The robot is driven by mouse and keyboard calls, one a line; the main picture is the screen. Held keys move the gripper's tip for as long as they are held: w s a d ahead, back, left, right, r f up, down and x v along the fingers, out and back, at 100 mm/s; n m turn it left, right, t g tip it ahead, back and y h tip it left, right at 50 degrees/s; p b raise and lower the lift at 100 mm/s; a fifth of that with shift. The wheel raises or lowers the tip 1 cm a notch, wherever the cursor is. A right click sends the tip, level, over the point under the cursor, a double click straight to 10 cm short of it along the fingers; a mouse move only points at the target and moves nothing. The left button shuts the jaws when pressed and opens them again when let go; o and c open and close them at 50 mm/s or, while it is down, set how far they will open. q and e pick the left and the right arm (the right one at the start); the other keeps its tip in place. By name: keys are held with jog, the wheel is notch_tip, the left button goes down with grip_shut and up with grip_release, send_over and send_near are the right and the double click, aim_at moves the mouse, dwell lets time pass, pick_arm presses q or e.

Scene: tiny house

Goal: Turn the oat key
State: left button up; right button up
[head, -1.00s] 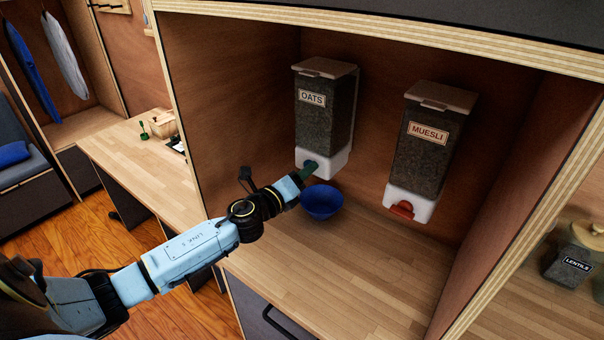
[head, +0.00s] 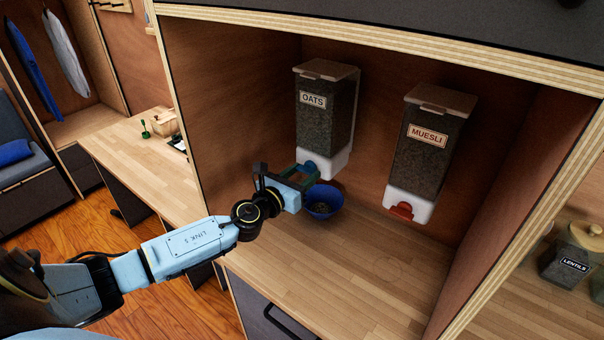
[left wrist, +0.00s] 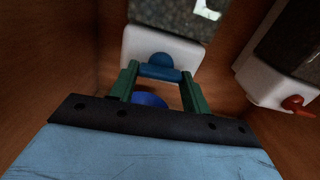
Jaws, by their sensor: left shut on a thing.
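The oats dispenser (head: 325,115) hangs on the back wall, labelled OATS, with a white spout base (head: 340,163). Its blue oat key (head: 309,167) sits on the front of that base. In the left wrist view the key (left wrist: 160,66) is a rounded knob with a bar lying nearly level between two green fingers. My left gripper (head: 298,174) is shut on the key's bar; its fingers also show in the left wrist view (left wrist: 160,80). A blue bowl (head: 335,205) stands below the spout with some grainy oats (head: 321,208) inside. My right gripper is not in view.
The muesli dispenser (head: 432,150) with a red key (head: 402,211) hangs to the right. Wooden side walls enclose the alcove. The counter (head: 370,270) in front is clear. A lentils jar (head: 568,265) stands beyond the right wall.

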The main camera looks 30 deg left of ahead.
pick_arm(q)
jog(key=shift+m, duration=0.4)
jog(key=o, duration=1)
jog(key=shift+s, duration=0.15)
jog(key=s+a+b, duration=0.1)
jog(key=s, duration=1.2)
jog(key=shift+b, duration=0.4)
